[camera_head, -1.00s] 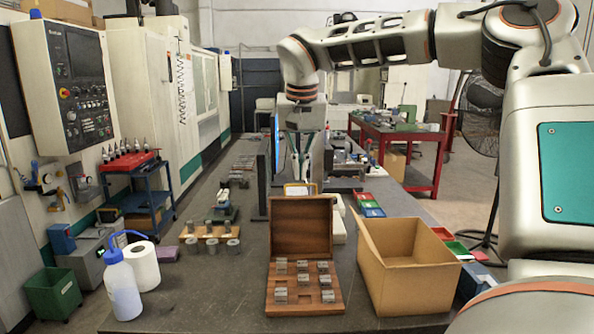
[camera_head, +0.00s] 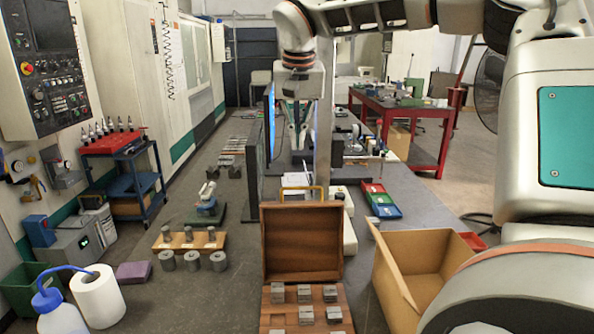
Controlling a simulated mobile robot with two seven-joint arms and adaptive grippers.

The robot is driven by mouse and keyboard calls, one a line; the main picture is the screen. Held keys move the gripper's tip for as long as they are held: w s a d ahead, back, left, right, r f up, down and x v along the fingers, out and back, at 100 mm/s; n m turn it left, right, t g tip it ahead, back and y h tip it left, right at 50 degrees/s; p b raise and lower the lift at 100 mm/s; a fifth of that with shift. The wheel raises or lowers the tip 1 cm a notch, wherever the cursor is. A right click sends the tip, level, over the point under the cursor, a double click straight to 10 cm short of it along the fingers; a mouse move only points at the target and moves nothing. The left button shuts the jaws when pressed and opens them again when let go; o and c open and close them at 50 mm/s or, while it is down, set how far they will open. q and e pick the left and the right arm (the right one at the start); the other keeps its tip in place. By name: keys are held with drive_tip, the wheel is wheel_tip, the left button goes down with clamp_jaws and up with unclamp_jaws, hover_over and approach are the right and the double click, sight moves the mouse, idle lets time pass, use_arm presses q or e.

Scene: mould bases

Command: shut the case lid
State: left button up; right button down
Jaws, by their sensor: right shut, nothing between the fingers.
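The wooden case stands on the grey bench with its lid (camera_head: 302,243) open and upright at the back. Its lower tray (camera_head: 318,318) holds several small metal blocks in rows, and its front edge is cut off by the bottom of the picture. My right gripper (camera_head: 298,147) hangs fingers down above and beyond the lid, apart from it. It is shut and empty. My left gripper does not show.
An open cardboard box (camera_head: 425,265) stands right of the case. A monitor (camera_head: 262,140) and a grey post (camera_head: 323,120) are near my right gripper. Metal cylinders (camera_head: 192,260), a paper roll (camera_head: 98,295) and a blue-capped bottle (camera_head: 60,315) stand left. Bench between is clear.

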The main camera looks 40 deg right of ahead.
wheel_tip(320, 180, down, 9)
drive_tip(key=shift+s+a+f, duration=0.15)
drive_tip(key=shift+s+a, duration=0.25)
drive_tip(key=shift+s, duration=0.05)
idle(0.3)
idle(0.5)
